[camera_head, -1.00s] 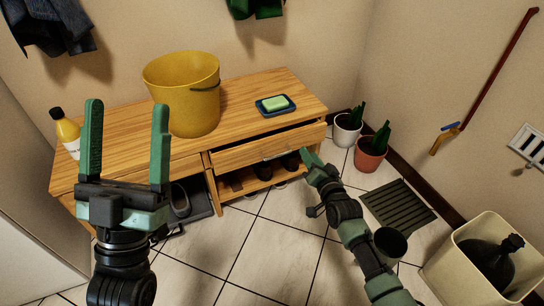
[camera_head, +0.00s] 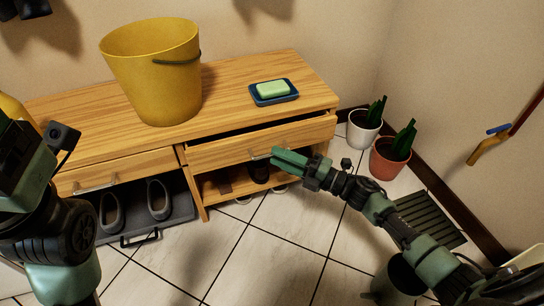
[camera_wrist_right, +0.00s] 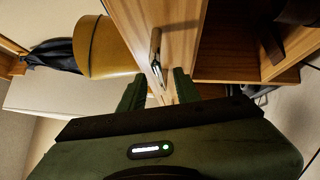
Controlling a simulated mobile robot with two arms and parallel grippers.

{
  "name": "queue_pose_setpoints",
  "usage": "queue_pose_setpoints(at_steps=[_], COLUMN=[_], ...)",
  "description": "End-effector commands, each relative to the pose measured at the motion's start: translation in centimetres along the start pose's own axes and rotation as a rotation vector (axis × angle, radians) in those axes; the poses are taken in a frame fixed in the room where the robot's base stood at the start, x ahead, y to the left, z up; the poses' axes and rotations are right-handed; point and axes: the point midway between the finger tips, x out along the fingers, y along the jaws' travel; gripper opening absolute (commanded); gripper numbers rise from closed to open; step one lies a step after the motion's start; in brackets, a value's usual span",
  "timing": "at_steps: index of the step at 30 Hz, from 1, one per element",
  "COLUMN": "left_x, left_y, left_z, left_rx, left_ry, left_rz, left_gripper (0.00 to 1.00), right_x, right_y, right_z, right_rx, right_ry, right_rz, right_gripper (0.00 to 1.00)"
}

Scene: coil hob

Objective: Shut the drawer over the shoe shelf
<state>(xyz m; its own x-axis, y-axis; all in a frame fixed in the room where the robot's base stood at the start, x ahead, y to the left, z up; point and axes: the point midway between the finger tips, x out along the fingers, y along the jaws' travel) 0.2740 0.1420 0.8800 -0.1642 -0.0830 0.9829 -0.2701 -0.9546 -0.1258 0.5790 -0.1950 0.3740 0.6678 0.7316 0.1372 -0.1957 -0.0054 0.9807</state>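The wooden drawer (camera_head: 300,135) on the right of the bench stands partly open, with a dark gap along its top edge. It is above a shelf (camera_head: 212,190) holding dark shoes (camera_head: 259,172). Its metal handle (camera_head: 256,155) also shows in the right wrist view (camera_wrist_right: 155,58). My right gripper (camera_head: 274,157) is at the drawer front, by the handle. In the wrist view its two fingers are apart, with the handle's near end between or just beyond the tips; contact is unclear. My left gripper (camera_head: 18,155) is at the left edge, with its fingers partly cut off.
A yellow bucket (camera_head: 155,80) and a blue soap dish (camera_head: 262,100) with green soap (camera_head: 273,89) stand on the bench. The left drawer (camera_head: 130,170) looks shut, above a grey tray (camera_head: 180,205) with slippers. Potted plants (camera_head: 364,128) stand to the right.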

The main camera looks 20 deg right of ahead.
Motion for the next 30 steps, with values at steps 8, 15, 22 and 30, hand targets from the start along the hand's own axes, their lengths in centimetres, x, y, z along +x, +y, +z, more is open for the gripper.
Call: queue_pose_setpoints(at_steps=[8,15,22,30], left_x=[0.4,0.5,0.5,0.4], left_y=[0.2,0.2,0.2,0.2], left_z=[-0.6,-0.6,-0.6,-0.6], left_rx=[0.004,0.004,0.003,0.003], left_ry=[0.026,0.026,0.026,0.026], left_rz=[0.010,0.010,0.011,0.011], left_gripper=[0.75,0.75,0.75,0.75], right_x=[2.5,2.6,2.6,2.5], right_y=[-0.1,0.0,0.0,0.0], right_z=[0.0,0.0,0.0,0.0], right_rx=[0.002,0.002,0.003,0.003], right_ry=[0.000,-0.001,-0.001,-0.001], right_rz=[0.000,0.000,0.000,0.000], right_gripper=[0.32,0.32,0.00,0.00])
